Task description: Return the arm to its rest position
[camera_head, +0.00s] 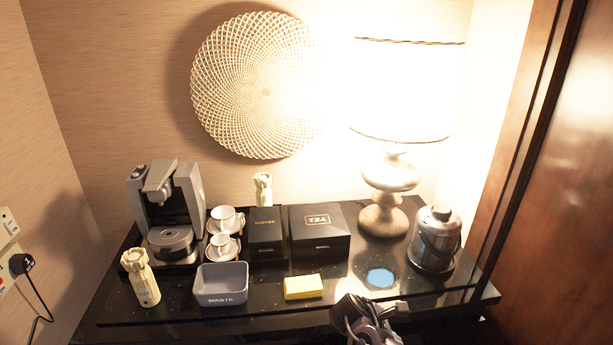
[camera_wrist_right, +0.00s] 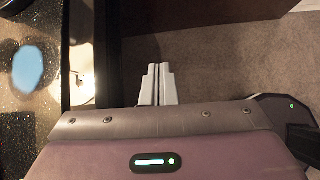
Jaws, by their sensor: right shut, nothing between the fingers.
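My right gripper (camera_head: 398,309) is at the front edge of the black counter (camera_head: 245,311), at the bottom of the head view. In the right wrist view the two pale fingers of the gripper (camera_wrist_right: 158,70) are together, with nothing between them. They hang over the carpet, to the right of the counter edge. Most of my right arm is out of frame. My left gripper is not in view.
Nearest my gripper are a yellow sponge (camera_head: 303,287), a light-blue round patch (camera_head: 380,278) and a metal kettle (camera_head: 435,239). A grey bin (camera_head: 221,285), tea box (camera_head: 319,232), lamp (camera_head: 384,215) and coffee machine (camera_head: 168,215) stand further off. Carpeted floor (camera_wrist_right: 225,70) beside the counter is clear.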

